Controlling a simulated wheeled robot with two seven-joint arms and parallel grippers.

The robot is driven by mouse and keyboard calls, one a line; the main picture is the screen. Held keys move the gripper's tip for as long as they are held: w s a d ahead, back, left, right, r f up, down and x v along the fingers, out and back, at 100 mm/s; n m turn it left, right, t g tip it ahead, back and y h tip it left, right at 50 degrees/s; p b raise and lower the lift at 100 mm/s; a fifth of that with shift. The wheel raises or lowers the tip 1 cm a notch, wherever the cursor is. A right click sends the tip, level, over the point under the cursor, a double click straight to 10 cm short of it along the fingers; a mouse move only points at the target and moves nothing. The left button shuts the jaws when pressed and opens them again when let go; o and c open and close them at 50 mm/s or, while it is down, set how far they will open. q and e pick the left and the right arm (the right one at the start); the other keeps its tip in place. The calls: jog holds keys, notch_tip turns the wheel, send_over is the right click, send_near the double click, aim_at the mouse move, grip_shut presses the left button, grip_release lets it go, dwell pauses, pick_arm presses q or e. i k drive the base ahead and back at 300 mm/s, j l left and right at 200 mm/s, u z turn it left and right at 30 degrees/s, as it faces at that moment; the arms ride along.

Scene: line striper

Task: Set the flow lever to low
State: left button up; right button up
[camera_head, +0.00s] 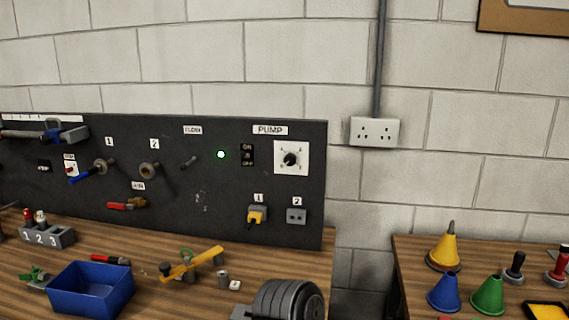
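The flow lever (188,162) is a small dark handle on the black upright panel (225,210), below a white label (192,130) that seems to read FLOW. It slants, with one end up to the right and the other down to the left. No low or high marking is legible beside it. Neither of my grippers can be made out in this view, and nothing covers the lever.
Right of the lever are a green light (221,154), an ON/OFF switch (247,155) and the pump dial (291,158). Valve fittings (149,170) are on its left. A blue bin (92,290), a yellow-handled part (192,263) and a dark ribbed object (287,301) crowd the bench below.

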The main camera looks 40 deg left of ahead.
aim_at(183, 166)
jog(key=u, duration=1.95)
